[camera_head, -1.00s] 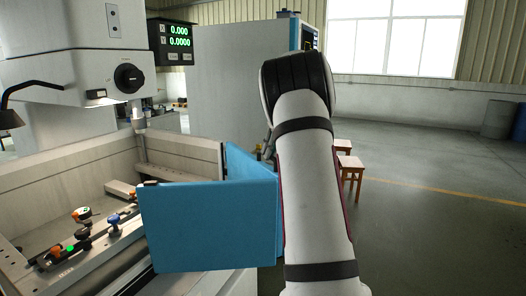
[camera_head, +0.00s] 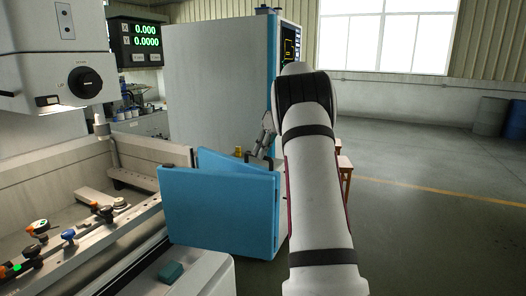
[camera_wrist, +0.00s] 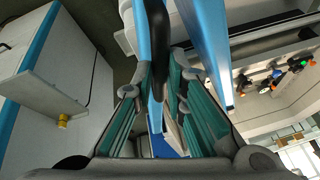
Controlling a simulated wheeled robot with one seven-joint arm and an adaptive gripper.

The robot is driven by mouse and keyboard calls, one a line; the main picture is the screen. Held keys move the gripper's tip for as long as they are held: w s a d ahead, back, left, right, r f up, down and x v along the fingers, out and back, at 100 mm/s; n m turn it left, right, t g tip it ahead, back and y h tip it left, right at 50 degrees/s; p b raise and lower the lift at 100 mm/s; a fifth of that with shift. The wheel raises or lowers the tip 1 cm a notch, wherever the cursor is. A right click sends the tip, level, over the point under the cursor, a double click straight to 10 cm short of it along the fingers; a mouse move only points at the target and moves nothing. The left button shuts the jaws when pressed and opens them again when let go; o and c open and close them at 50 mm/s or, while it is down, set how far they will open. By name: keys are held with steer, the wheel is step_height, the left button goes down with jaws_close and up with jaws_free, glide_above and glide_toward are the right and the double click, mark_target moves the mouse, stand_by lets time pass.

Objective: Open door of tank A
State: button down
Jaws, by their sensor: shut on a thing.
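The blue tank door (camera_head: 220,212) stands out from the tank's front side as two panels, folded nearly flat against each other. The rear panel (camera_head: 236,162) shows as a narrow strip behind the front one. My gripper (camera_head: 263,146) is at the upper right corner of the door, partly hidden by my arm. In the wrist view my gripper (camera_wrist: 160,84) is shut on a black door handle (camera_wrist: 157,40) between its green-lined fingers. A blue panel (camera_wrist: 205,40) shows beside it. No letter marking the tank is visible.
The open tank (camera_head: 60,205) on the left holds clamps and fixtures on a rail. A machine head (camera_head: 50,60) hangs above it. A grey cabinet (camera_head: 220,80) stands behind the door. A wooden stool (camera_head: 344,170) is partly hidden by my arm.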

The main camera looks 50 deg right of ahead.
steer(key=c, duration=1.6)
jaws_free()
steer(key=v, duration=1.2)
